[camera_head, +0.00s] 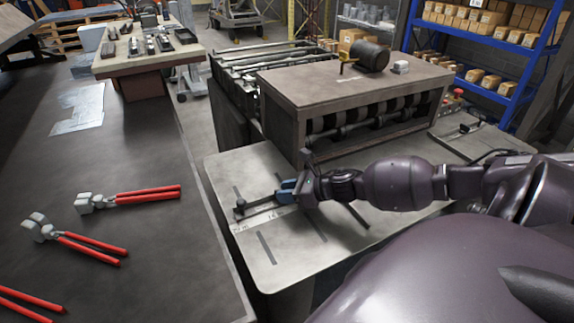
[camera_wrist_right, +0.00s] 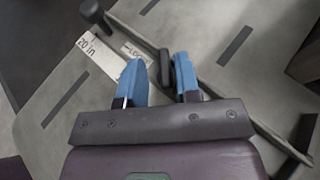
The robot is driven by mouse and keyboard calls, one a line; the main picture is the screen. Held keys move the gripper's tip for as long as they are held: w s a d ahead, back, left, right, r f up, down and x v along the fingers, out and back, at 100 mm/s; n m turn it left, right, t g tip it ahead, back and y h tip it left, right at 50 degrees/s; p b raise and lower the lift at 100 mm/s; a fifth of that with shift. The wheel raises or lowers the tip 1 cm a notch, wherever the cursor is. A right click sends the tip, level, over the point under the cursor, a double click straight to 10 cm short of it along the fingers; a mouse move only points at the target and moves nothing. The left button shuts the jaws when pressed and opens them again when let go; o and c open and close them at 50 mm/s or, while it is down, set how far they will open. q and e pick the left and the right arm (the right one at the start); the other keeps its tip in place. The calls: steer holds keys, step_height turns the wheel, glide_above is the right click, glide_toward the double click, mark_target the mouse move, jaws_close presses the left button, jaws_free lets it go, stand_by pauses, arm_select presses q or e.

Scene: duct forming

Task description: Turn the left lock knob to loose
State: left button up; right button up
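A dark round-headed knob (camera_head: 240,203) stands at the left end of a dark bar on the grey machine table. It also shows at the top of the right wrist view (camera_wrist_right: 92,12). My right gripper (camera_head: 287,191) is low over the table, to the right of this knob and apart from it. Its two blue fingers (camera_wrist_right: 160,80) are spread. A dark upright piece (camera_wrist_right: 165,66) shows between them, nearer the right finger; I cannot tell whether they touch. A small white label (camera_wrist_right: 136,54) beside the left finger is partly hidden. My left gripper is not in view.
A ruler strip (camera_wrist_right: 100,55) marked "20 in" runs beside the bar. The table (camera_head: 275,272) has dark slots. A roller machine (camera_head: 350,100) stands behind it. Red-handled pliers (camera_head: 145,195) lie on the dark bench at left.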

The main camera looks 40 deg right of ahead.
steer(key=shift+w+d+r, duration=0.15)
steer(key=shift+d, duration=0.1)
